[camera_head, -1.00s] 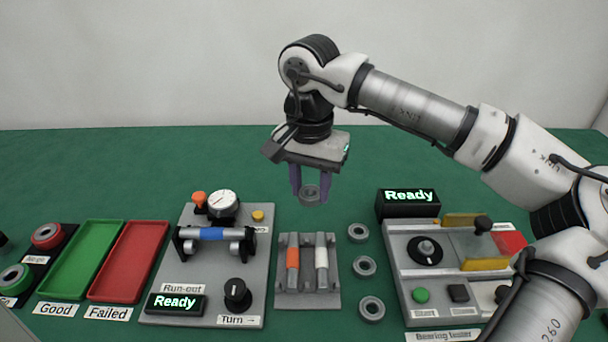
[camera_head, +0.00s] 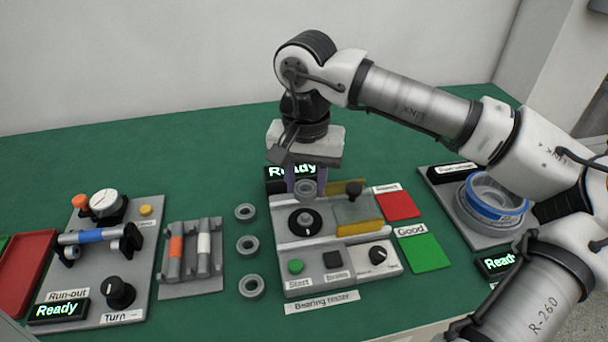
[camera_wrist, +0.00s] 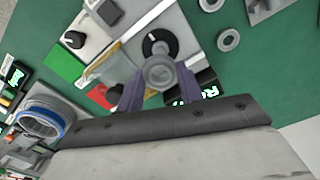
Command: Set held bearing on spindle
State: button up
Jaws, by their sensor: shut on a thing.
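My gripper (camera_head: 306,186) is shut on a grey ring-shaped bearing (camera_head: 306,190), held in the air in front of the Ready display of the bearing tester. In the wrist view the held bearing (camera_wrist: 160,73) sits between the purple fingers and covers part of the tester's top. The bearing tester (camera_head: 283,232) is a grey block. Its spindle (camera_head: 305,222) is a black disc with a grey centre, below the held bearing in the head view.
Several loose bearings lie left of the tester, one of them here (camera_head: 248,246). A yellow-edged clear guard (camera_head: 360,212) stands right of the spindle. Red (camera_head: 398,205) and green (camera_head: 424,253) pads lie further right. A run-out station (camera_head: 105,262) is at left, a blue-ringed motor part (camera_head: 492,200) at right.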

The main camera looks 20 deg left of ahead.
aim_at(305, 215)
jog(key=shift+f+b, duration=1.85)
jog(key=shift+f, duration=0.65)
jog(key=shift+b, duration=0.35)
jog(key=shift+f+b, duration=0.85)
jog(key=shift+f, duration=0.1)
dwell(1.2)
dwell(0.3)
jog(key=o, duration=1.1)
jog(key=shift+o, duration=1.1)
jog(key=shift+a, duration=0.1)
